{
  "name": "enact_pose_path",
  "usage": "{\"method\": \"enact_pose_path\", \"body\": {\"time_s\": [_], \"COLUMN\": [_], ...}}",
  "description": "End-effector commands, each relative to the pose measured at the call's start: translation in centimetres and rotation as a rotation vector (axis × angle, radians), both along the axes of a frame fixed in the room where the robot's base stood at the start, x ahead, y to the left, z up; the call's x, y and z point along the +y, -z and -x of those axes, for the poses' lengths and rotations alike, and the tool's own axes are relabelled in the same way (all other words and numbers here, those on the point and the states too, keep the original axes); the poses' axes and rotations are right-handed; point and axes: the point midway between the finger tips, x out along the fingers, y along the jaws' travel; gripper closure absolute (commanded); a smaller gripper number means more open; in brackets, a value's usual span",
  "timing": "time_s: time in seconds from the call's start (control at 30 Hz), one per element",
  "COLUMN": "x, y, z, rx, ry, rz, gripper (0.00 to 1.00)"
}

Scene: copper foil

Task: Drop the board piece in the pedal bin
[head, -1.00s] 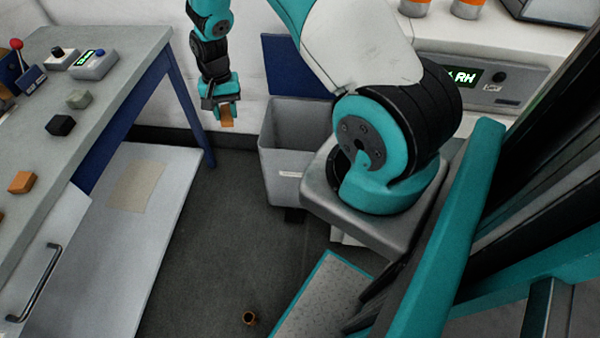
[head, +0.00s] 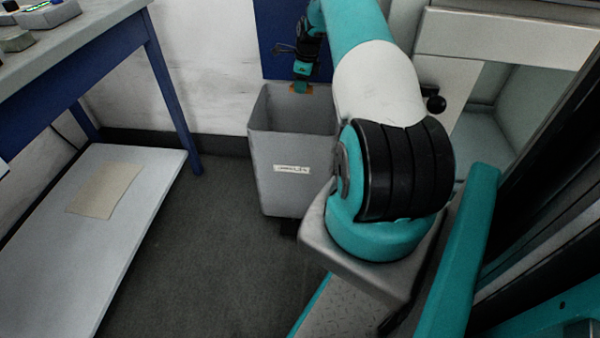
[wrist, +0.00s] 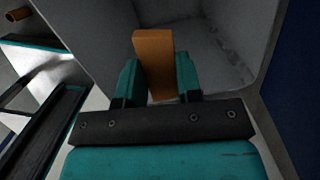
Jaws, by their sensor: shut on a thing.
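The board piece is a small orange-brown block (wrist: 154,62), upright between the two teal fingers of my gripper (wrist: 157,82) in the wrist view. My gripper is shut on it. In the head view my gripper (head: 301,88) points down at the back part of the open grey pedal bin (head: 292,190), and the board piece (head: 308,90) shows small at its tip. The bin's inside (wrist: 215,45) lies beyond the block in the wrist view. The bin has a white label on its front. Its floor is hidden in the head view.
A grey bench (head: 90,32) with blue legs and a low white shelf (head: 130,215) stands at the left. A blue panel (head: 272,45) is behind the bin. Dark floor (head: 200,270) is clear between shelf and bin. A small brown ring (wrist: 18,14) shows in the wrist view.

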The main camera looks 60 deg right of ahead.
Motion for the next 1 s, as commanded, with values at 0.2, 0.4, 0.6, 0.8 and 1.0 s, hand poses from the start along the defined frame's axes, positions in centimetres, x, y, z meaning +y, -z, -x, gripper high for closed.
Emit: {"method": "enact_pose_path", "body": {"time_s": [0.2,0.4,0.6,0.8,1.0], "x": [-0.5,-0.5,-0.5,-0.5,-0.4], "y": [1.2,3.4,5.8,6.3,6.2], "z": [0.3,0.3,0.2,0.2,0.2], "rx": [0.000,0.001,0.000,0.000,0.000], "ry": [0.032,0.030,0.029,0.028,0.028], "rz": [-0.001,-0.001,0.000,0.000,0.000], "gripper": [0.90,0.90,0.90,0.90,0.65]}}
